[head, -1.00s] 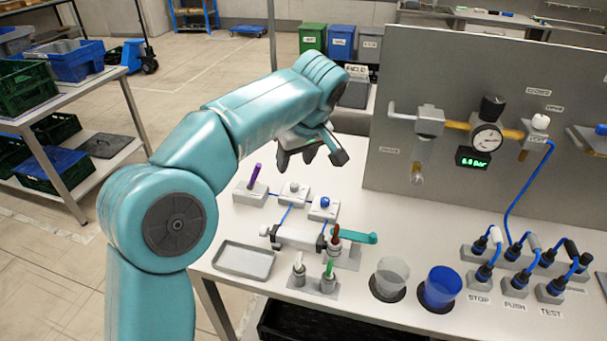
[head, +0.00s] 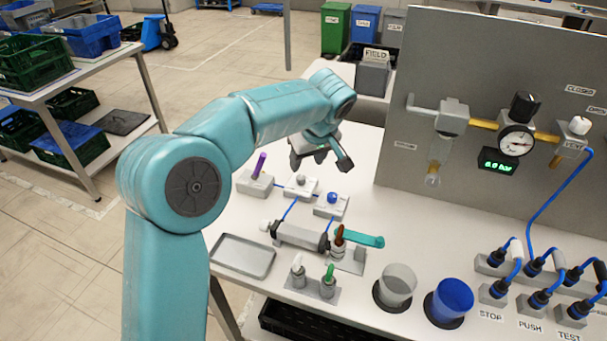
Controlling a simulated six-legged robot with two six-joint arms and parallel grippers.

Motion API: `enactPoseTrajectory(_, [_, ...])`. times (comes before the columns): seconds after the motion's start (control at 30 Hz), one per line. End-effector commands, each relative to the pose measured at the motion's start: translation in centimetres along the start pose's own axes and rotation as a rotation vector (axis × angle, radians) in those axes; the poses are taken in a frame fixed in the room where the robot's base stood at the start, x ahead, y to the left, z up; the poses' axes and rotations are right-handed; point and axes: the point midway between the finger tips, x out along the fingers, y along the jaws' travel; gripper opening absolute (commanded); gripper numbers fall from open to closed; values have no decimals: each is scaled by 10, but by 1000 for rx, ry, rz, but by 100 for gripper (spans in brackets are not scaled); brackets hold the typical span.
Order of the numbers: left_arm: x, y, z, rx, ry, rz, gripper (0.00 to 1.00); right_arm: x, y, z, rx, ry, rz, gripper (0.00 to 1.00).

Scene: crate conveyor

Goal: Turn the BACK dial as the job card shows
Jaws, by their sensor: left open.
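My left gripper (head: 321,160) is open and empty, its fingers pointing down above the back part of the white bench. It is apart from the small grey blocks below it. One block carries a purple lever (head: 260,164), one a grey knob (head: 300,180), one a blue knob (head: 331,198). Closer to me are small upright pieces with a white top (head: 297,263), a green top (head: 329,273) and a brown top (head: 339,236). No label reading BACK and no job card can be made out, so I cannot tell which is the BACK dial. My right gripper is out of view.
A grey panel (head: 465,60) stands at the right with a black knob (head: 525,105), a gauge (head: 516,142) and a green display (head: 497,164).

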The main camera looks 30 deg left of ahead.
Motion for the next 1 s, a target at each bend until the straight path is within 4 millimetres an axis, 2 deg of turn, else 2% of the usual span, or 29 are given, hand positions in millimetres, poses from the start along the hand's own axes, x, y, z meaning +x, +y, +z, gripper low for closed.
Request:
enactPoseTrajectory(0.1, [29,0,0,0,-1,-4,52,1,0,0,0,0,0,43])
enactPoseTrajectory(0.33, [66,2,-1,-1,0,-2,52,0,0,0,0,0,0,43])
enactPoseTrajectory(0.5, [77,4,-2,0,1,1,52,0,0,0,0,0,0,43])
enactPoseTrajectory(0.77, [78,4,-2,0,2,1,52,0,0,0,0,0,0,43])
enactPoseTrajectory(0.9, [78,4,-2,0,1,1,6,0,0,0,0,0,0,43])
enactPoseTrajectory(0.93, [78,4,-2,0,1,1,0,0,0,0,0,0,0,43])
enactPoseTrajectory(1.0, [77,4,-2,0,1,1,0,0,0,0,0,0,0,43])
